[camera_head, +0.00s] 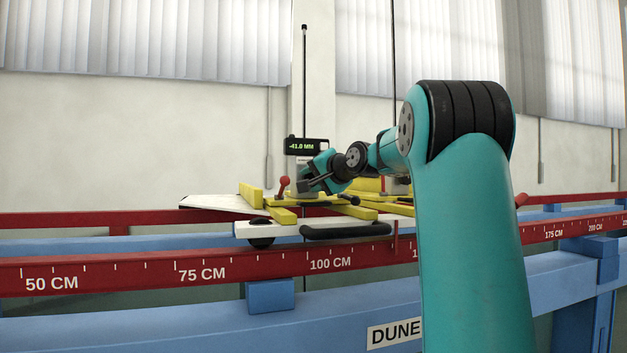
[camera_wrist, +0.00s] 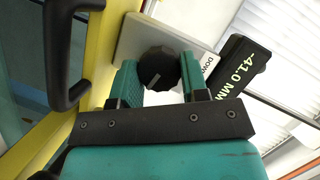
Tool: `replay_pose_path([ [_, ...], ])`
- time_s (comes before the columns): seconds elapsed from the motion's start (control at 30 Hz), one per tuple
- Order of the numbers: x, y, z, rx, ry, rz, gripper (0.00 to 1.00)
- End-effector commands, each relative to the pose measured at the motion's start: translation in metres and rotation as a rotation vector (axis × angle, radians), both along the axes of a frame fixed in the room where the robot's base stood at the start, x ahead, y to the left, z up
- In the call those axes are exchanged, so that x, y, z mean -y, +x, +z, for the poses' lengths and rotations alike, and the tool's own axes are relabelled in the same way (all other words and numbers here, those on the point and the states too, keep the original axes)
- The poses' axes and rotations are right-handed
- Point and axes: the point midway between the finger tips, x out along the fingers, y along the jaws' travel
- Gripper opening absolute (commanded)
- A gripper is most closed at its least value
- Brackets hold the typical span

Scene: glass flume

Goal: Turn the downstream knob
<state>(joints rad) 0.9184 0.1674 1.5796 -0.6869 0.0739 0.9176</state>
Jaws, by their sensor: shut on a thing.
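In the wrist view, a round black knob (camera_wrist: 159,70) with a pale pointer line sits on a light grey plate (camera_wrist: 135,40). A partly hidden label beside it begins with "DOW". My gripper (camera_wrist: 160,78) has its two teal fingers on either side of the knob and is shut on it. In the head view, my gripper (camera_head: 318,180) is small and far off at the carriage, below the display, and the knob cannot be made out there. The black display (camera_head: 306,146) reads -41.0 MM; it also shows in the wrist view (camera_wrist: 238,66).
The carriage has yellow bars (camera_head: 251,195), a red-tipped lever (camera_head: 283,185) and a black handle (camera_head: 345,230), which is close by in the wrist view (camera_wrist: 58,60). Red rails with a centimetre scale (camera_head: 200,274) run along the blue flume frame (camera_head: 200,325). A thin upright rod (camera_head: 304,80) stands behind.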

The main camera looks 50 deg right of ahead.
Motion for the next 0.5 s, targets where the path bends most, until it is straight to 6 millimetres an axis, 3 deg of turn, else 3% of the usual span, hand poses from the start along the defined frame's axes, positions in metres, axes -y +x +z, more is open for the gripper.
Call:
replay_pose_path([
  [0.03, 0.0, -0.0001, 0.0004, 0.0, 0.0, 0.0, 0.17],
  [0.07, 0.0, -0.0001, 0.0004, 0.0, 0.0, 0.0, 0.48],
  [0.13, 0.0, 0.0, 0.0004, 0.0, 0.0, 0.0, 0.64],
  [0.5, -0.0007, -0.0047, 0.0003, 0.0, -0.001, -0.001, 0.67],
])
